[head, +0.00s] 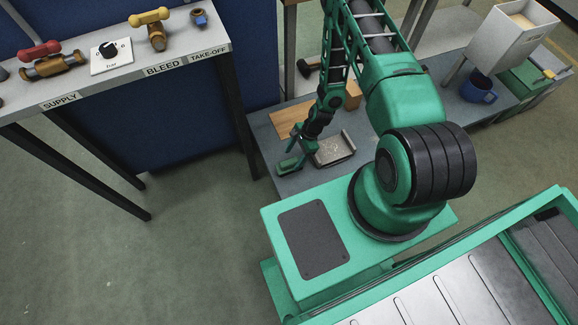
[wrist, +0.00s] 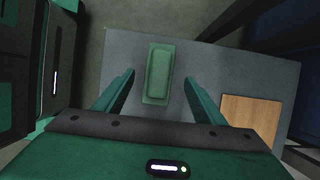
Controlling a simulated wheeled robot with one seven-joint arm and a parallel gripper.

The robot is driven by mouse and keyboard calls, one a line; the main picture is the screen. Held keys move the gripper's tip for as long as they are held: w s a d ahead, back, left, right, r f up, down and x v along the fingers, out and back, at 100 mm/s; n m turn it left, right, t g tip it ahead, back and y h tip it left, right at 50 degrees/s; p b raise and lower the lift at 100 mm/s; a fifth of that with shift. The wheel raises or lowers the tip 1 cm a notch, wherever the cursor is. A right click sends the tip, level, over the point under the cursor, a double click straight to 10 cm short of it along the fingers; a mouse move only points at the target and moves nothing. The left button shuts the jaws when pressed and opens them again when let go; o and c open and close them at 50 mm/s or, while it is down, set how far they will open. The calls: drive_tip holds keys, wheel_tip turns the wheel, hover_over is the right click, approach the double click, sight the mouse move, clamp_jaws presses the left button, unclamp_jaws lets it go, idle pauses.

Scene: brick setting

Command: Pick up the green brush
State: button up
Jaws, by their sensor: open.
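The green brush (wrist: 157,73) lies on the grey bench top in the wrist view, a long rectangular block with a raised rim, pointing away from me. It also shows small in the head view (head: 288,166), near the bench's left end. My gripper (wrist: 160,78) is open, with one finger on each side of the brush's near part and gaps on both sides. In the head view my gripper (head: 298,144) is over the brush, pointing down. I cannot tell the remaining height, and any bristles are hidden underneath.
A metal dustpan-like tray (head: 335,148) sits right of the brush in the head view. A wooden board (wrist: 250,112) lies on the bench (wrist: 215,70). A blue mug (head: 478,88) and white bin (head: 510,40) are farther right. A labelled valve shelf (head: 130,68) stands left.

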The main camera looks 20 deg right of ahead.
sight(290, 161)
drive_tip(key=shift+x, duration=2.55)
drive_tip(key=c, duration=1.3)
drive_tip(key=shift+r, duration=0.15)
drive_tip(key=shift+c, duration=0.2)
drive_tip(key=shift+r, duration=0.55)
drive_tip(key=r, duration=0.2)
drive_tip(key=a+r, duration=0.1)
drive_tip(key=shift+s+a+r, duration=0.1)
drive_tip(key=shift+s+r, duration=0.2)
drive_tip(key=shift+s, duration=0.05)
drive_tip(key=s+a+r, duration=0.5)
drive_tip(key=a+r, duration=0.1)
drive_tip(key=a, duration=0.2)
drive_tip(key=shift+s+a, duration=0.2)
drive_tip(key=shift+a, duration=0.2)
